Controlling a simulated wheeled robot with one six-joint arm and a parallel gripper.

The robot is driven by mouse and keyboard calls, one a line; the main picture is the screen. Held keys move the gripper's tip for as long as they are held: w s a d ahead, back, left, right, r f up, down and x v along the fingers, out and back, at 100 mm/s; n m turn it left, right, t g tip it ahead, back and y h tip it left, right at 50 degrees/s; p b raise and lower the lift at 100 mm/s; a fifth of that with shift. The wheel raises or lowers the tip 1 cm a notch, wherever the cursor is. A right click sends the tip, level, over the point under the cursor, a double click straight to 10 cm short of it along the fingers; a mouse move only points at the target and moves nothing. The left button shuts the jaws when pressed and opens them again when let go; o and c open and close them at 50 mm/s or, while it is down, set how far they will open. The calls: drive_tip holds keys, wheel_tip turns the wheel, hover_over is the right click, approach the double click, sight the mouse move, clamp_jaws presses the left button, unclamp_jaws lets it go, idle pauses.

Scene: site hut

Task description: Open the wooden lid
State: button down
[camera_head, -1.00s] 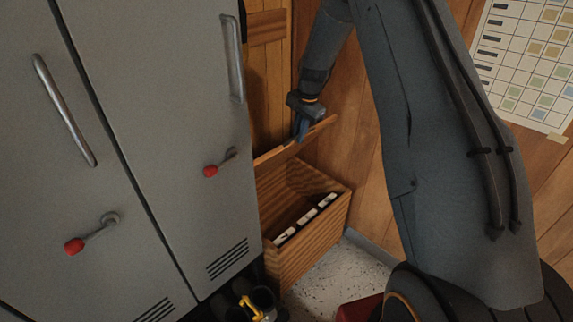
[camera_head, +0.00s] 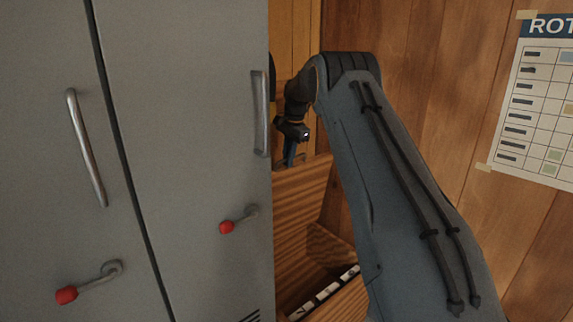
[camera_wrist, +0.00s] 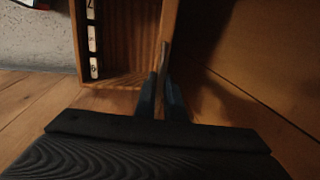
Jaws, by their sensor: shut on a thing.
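The wooden lid (camera_head: 302,198) stands raised, nearly upright, at the back of a wooden box (camera_head: 347,303), whose inside shows. My gripper (camera_head: 289,158) is at the lid's top edge, with its blue fingers shut on it. In the wrist view the two fingers (camera_wrist: 161,98) pinch a thin edge between them. The box (camera_wrist: 119,83) lies beyond them there, with a row of white labelled items (camera_wrist: 92,38) inside. The lid's left part is hidden behind the grey locker in the head view.
Grey lockers (camera_head: 190,110) with metal handles and red-knobbed levers (camera_head: 228,227) stand close on the left. A wood-panelled wall (camera_head: 430,90) with a chart (camera_head: 540,110) is behind and to the right. Speckled floor (camera_wrist: 30,45) shows in the wrist view.

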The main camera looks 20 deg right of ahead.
drive_tip(key=shift+w+d, duration=0.1)
drive_tip(key=shift+d, duration=0.25)
drive_tip(key=c, duration=2.2)
unclamp_jaws()
drive_tip(key=o, duration=0.4)
drive_tip(key=shift+d, duration=0.15)
drive_tip(key=shift+c, duration=0.2)
drive_tip(key=shift+a, duration=0.4)
wheel_tip(320, 180, up, 8)
drive_tip(key=s+b, duration=0.1)
drive_tip(key=shift+s+d+f, duration=0.15)
drive_tip(key=shift+d, duration=0.1)
